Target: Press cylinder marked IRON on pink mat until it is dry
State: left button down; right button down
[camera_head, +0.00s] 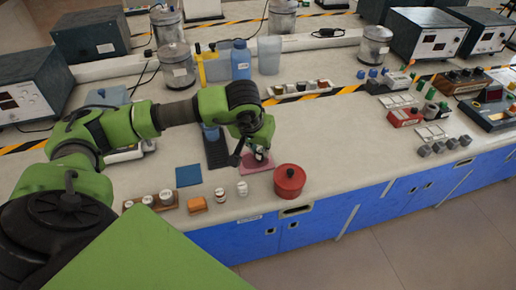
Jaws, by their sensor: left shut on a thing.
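The pink mat (247,169) lies near the front edge of the bench, left of a red lidded pot. My left gripper (258,153) is right above the mat, pointing down, shut on a small cylinder (260,157). The cylinder is mostly hidden by the fingers and appears to be at or just above the mat; I cannot tell whether it touches. Its marking is too small to read. Several other small pale cylinders stand to the left, among them one (219,192) and another (243,192) near the front edge. My right gripper is not in view.
The red pot (289,182) stands close to the right of the mat. A blue mat (188,176), an orange block (197,205) and a wooden rack (130,204) are to the left. A blue bottle (240,60) stands behind.

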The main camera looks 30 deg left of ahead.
pick_arm(q)
jog(key=shift+w+r, duration=0.15)
jog(key=shift+r, duration=0.3)
jog(key=shift+r, duration=0.2)
jog(key=shift+r+p, duration=1.4)
jog(key=shift+r, duration=0.9)
